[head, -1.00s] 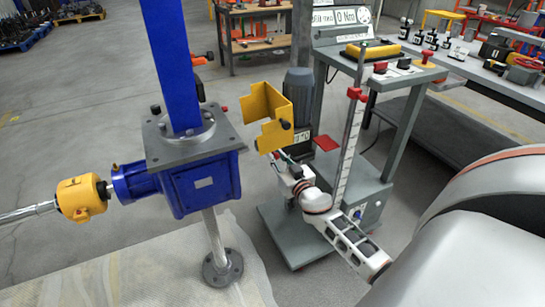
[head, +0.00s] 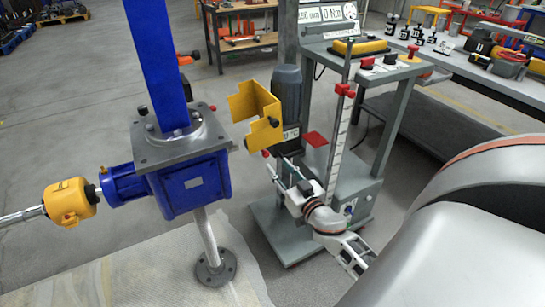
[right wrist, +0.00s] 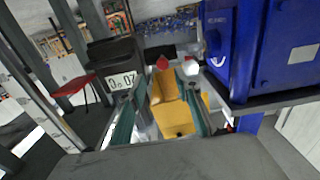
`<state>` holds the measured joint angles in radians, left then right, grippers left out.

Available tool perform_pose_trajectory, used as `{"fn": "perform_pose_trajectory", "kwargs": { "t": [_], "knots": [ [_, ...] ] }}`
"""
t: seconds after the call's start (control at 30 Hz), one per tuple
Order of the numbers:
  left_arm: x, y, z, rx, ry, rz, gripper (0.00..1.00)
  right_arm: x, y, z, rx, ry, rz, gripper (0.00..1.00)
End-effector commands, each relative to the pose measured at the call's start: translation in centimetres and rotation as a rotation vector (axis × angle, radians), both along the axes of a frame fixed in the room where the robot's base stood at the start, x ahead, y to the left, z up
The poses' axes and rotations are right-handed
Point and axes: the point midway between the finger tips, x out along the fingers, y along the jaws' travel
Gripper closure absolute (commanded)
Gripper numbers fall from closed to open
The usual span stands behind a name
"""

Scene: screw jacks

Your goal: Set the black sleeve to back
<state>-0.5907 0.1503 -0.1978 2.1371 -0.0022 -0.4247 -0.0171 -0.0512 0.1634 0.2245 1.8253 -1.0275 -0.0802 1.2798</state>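A blue gearbox (head: 190,183) on a grey post carries a blue side housing that faces a yellow coupling piece (head: 70,201) at the left. A small dark ring (head: 98,193) sits between them; I cannot tell whether it is the black sleeve. A yellow bent guard (head: 256,112) with a dark knob stands right of the gearbox. My right gripper (head: 282,172) is below the guard, apart from the gearbox. In the right wrist view its fingers (right wrist: 158,115) are spread, with the yellow guard (right wrist: 172,118) showing between and beyond them. My left gripper is not in view.
A grey trolley (head: 325,200) with a motor, a ruled upright and a readout stands behind my right gripper. The blue gearbox (right wrist: 270,50) fills the right of the wrist view. A workbench (head: 480,75) stands at the back right. Open floor lies at the left.

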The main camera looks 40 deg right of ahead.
Motion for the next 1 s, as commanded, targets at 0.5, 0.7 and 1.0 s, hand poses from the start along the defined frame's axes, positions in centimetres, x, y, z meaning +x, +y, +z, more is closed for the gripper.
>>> {"fn": "perform_pose_trajectory", "kwargs": {
  "t": [0.5, 0.7, 1.0],
  "knots": [
    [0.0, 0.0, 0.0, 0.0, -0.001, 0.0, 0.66, -2.9, 0.6, 0.0, -0.001, 0.0, -0.001, 0.67],
    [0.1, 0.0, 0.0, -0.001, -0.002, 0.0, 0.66, -2.9, 0.6, 0.0, -0.001, 0.0, -0.001, 0.67],
    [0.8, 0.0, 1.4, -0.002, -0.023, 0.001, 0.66, -3.4, 1.9, 0.1, -0.009, 0.023, 0.014, 0.67]
  ]
}}
